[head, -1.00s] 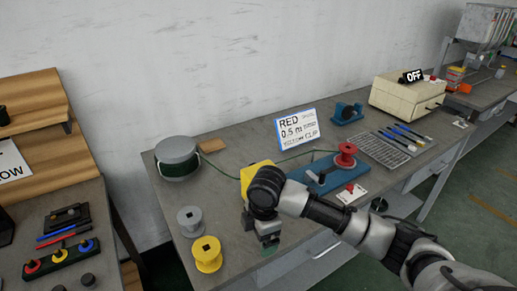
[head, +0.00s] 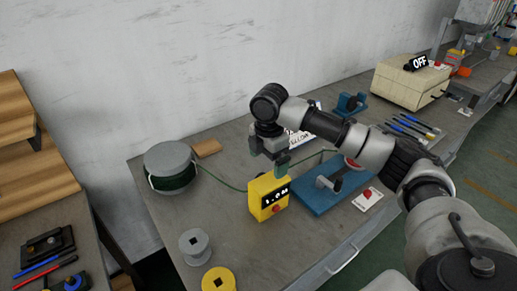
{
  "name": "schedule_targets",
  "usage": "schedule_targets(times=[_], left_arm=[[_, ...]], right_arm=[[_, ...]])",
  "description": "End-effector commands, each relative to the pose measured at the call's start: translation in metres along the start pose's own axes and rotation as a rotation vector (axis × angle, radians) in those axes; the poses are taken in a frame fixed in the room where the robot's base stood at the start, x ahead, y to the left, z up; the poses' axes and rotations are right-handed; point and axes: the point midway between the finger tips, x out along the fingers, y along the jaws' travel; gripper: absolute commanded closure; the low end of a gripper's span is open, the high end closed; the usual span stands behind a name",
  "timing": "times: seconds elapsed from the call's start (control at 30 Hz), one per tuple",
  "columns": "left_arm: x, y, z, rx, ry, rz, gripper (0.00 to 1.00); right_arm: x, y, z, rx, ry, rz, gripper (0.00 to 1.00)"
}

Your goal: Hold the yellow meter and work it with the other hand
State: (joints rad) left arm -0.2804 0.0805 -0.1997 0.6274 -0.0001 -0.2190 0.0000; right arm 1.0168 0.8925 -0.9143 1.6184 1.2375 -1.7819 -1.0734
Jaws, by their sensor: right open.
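The yellow meter (head: 268,197) stands upright on the grey bench in the middle of the head view. It has a dark display with white marks and a red button low on its front. A green wire runs from the spool at the left to the meter and on to the right behind it. My right gripper (head: 282,167) is open, pointing down just above and behind the meter's top; whether it touches the meter cannot be told. My left gripper is not in view.
A grey wire spool (head: 170,163) stands at the left, with a small grey reel (head: 195,245) and a yellow reel (head: 217,281) at the front. A blue lever fixture (head: 325,190) is right of the meter. A red-button plate (head: 367,198) lies beside it. A beige box (head: 410,84) stands behind.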

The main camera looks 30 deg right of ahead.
Motion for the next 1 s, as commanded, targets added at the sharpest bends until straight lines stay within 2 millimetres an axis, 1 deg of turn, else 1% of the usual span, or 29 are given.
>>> schedule_targets(times=[0.07, 0.17, 0.3, 0.4, 0.57, 0.7, 0.8, 1.0], left_arm=[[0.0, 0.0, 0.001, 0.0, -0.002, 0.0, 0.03], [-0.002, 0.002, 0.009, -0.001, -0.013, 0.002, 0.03], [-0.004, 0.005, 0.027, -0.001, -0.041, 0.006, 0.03], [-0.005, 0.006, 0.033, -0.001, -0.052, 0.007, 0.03], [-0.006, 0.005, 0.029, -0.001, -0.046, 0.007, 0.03], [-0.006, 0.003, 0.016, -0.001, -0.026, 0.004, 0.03], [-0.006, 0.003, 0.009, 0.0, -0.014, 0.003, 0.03], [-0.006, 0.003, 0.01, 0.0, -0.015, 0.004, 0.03]], right_arm=[[0.004, 0.0, 0.001, 0.001, -0.001, -0.002, 0.03], [0.016, -0.001, 0.001, 0.001, -0.001, -0.004, 0.03], [0.041, -0.001, 0.0, 0.001, -0.001, -0.006, 0.03], [0.059, -0.001, 0.001, 0.002, -0.001, -0.004, 0.03], [0.085, -0.001, 0.001, 0.001, -0.002, -0.003, 0.03], [0.1, -0.001, 0.0, 0.0, -0.001, -0.002, 0.03], [0.105, -0.001, 0.0, 0.0, -0.001, -0.001, 0.03], [0.108, 0.0, 0.0, 0.0, -0.001, 0.0, 0.03]])
